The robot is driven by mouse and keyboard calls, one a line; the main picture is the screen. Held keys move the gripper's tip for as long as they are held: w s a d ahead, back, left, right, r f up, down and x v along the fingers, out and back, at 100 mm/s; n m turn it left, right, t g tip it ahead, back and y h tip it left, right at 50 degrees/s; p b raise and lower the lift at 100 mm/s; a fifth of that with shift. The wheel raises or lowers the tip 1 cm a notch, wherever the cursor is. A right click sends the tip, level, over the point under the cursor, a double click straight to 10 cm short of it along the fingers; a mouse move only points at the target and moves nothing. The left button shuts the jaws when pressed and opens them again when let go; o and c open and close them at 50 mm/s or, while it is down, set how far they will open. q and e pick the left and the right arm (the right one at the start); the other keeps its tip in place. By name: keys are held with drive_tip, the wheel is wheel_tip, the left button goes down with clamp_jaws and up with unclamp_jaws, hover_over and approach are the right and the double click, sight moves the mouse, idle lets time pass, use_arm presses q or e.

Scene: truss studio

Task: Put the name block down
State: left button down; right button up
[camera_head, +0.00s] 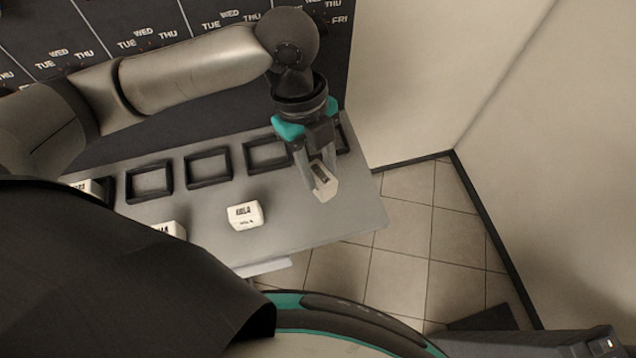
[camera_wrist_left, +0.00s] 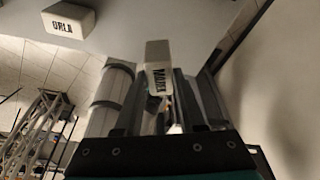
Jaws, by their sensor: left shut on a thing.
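My left gripper (camera_head: 317,172) points down near the right end of the grey table (camera_head: 350,215), its fingers shut on a white name block (camera_head: 326,189). The held block looks tilted and appears to be above the tabletop; the exact gap cannot be told. In the left wrist view the held block (camera_wrist_left: 158,66) shows dark lettering like "MAREK" between the fingers. Black square frames stand along the table's back, including one behind the gripper (camera_head: 267,154) and a partly hidden one at the far right (camera_head: 343,140). My right gripper is not in view.
A white block reading "ORLA" (camera_head: 244,215) lies left of the held one; it also shows in the wrist view (camera_wrist_left: 69,21). Another block (camera_head: 169,230) is half hidden by my body. Empty frames (camera_head: 149,182) (camera_head: 208,167) stand farther left. A dark weekday board (camera_head: 150,75) rises behind.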

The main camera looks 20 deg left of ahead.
sight(313, 165)
use_arm(q)
drive_tip(key=shift+f, duration=3.4)
drive_tip(key=shift+f+b, duration=0.1)
drive_tip(key=shift+b, duration=0.2)
drive_tip(key=c, duration=0.5)
unclamp_jaws()
drive_tip(key=p+v, duration=0.1)
drive_tip(key=v, duration=1.1)
